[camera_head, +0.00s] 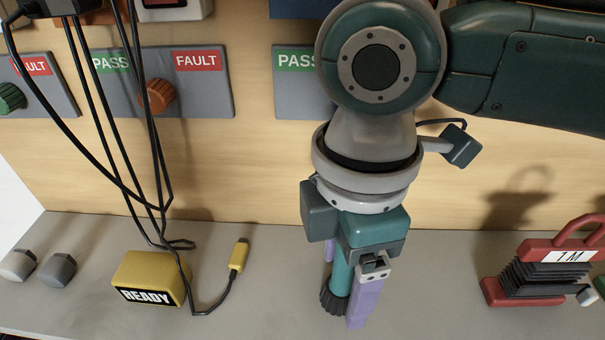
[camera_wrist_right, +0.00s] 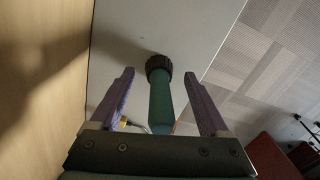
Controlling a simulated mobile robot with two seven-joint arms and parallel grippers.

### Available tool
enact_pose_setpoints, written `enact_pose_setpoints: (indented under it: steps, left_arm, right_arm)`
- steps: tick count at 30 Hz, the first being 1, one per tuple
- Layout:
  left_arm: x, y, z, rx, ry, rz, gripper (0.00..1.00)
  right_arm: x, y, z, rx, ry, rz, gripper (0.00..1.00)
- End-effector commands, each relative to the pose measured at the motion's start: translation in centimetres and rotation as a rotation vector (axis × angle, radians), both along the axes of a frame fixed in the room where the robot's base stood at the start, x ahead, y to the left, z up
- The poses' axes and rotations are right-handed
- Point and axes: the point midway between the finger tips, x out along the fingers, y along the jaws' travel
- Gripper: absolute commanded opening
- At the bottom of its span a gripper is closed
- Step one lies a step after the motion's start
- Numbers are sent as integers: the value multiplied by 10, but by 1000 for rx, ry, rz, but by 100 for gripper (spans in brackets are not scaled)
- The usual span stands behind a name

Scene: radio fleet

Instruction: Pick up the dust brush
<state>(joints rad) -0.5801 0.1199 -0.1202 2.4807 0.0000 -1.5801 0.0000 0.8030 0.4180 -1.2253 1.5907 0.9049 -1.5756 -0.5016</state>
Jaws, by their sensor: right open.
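The dust brush (camera_head: 339,284) has a teal handle and a dark bristle end. It stands roughly upright on the grey bench, bristles down. My right gripper (camera_head: 343,293) points down over it, with purple fingers on either side of the handle. In the right wrist view the brush (camera_wrist_right: 161,98) lies between the two spread fingers of the right gripper (camera_wrist_right: 159,75), with a visible gap on each side. The top of the handle is hidden by the gripper body in the head view. My left gripper is not in view.
A yellow READY block (camera_head: 150,278) with black cables and a yellow plug (camera_head: 239,254) lies to the left. Two grey knobs (camera_head: 58,269) sit at far left. A red-handled black stack marked 1M (camera_head: 545,278) stands right. A wooden panel (camera_head: 250,170) rises behind.

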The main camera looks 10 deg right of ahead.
Motion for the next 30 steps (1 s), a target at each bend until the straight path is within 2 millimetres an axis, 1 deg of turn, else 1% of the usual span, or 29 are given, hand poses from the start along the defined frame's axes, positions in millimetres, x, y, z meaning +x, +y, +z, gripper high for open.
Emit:
enact_pose_setpoints:
  steps: [1, 3, 9, 30]
  left_arm:
    - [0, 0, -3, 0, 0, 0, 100]
    - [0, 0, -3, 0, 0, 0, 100]
    - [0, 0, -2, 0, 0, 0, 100]
    - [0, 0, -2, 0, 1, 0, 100]
  right_arm:
    - [0, 0, -6, 0, 0, 0, 79]
    - [0, 0, -8, 1, -1, 1, 79]
    - [0, 0, -7, 1, -1, 1, 78]
    - [0, 0, -7, 1, -1, 1, 0]
